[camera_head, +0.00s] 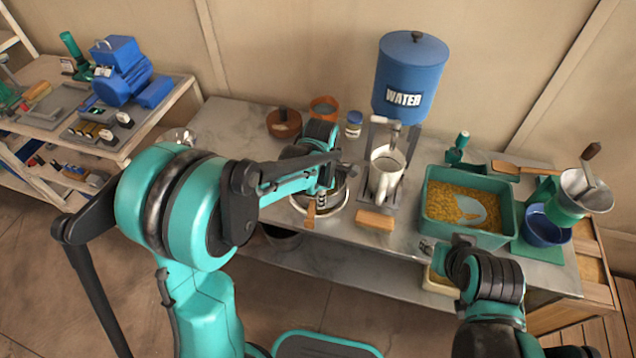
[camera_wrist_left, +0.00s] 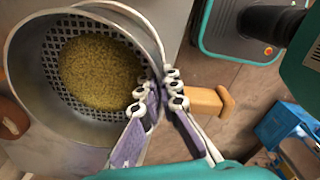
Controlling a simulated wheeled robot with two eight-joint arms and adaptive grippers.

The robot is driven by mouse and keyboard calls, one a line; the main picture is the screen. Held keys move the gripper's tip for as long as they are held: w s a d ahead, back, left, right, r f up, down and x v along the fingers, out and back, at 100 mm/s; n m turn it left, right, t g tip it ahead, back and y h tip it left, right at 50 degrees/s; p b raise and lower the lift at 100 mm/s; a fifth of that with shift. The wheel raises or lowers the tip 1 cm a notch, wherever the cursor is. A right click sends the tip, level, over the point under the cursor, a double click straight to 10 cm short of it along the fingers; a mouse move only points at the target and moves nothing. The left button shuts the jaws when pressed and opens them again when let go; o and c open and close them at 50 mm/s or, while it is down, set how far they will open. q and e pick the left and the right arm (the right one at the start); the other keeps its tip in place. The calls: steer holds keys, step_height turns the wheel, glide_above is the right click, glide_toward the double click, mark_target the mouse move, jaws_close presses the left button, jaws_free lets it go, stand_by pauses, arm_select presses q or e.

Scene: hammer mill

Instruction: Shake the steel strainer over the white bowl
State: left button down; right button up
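The steel strainer (camera_head: 331,208) is at the table's front edge, partly hidden by my left arm in the head view. In the left wrist view the strainer (camera_wrist_left: 28,60) has a perforated bottom with a heap of yellowish grain (camera_wrist_left: 100,72). A wooden handle (camera_wrist_left: 210,101) sticks out beside the fingers. My left gripper (camera_wrist_left: 160,92) has one finger inside the strainer's rim and one outside, closed on the rim. I cannot pick out the white bowl for certain; a second thin rim shows beside the strainer. My right gripper (camera_head: 438,252) is near the green tub, its fingers unclear.
A green tub (camera_head: 430,207) of yellow grain stands to the right. A blue water tank (camera_head: 410,70) and a white pitcher (camera_head: 388,165) are behind and right of the strainer. A tan block (camera_head: 375,220) lies by the front edge. A hand mill (camera_head: 572,205) stands far right.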

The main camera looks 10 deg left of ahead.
arm_select(q)
steer(key=w, duration=0.4)
steer(key=shift+w+d, duration=0.1)
steer(key=shift+d, duration=0.15)
steer(key=s, duration=0.7)
steer(key=shift+a, duration=0.4)
steer(key=w, duration=0.7)
steer(key=shift+d, duration=0.4)
steer(key=shift+s, duration=0.1)
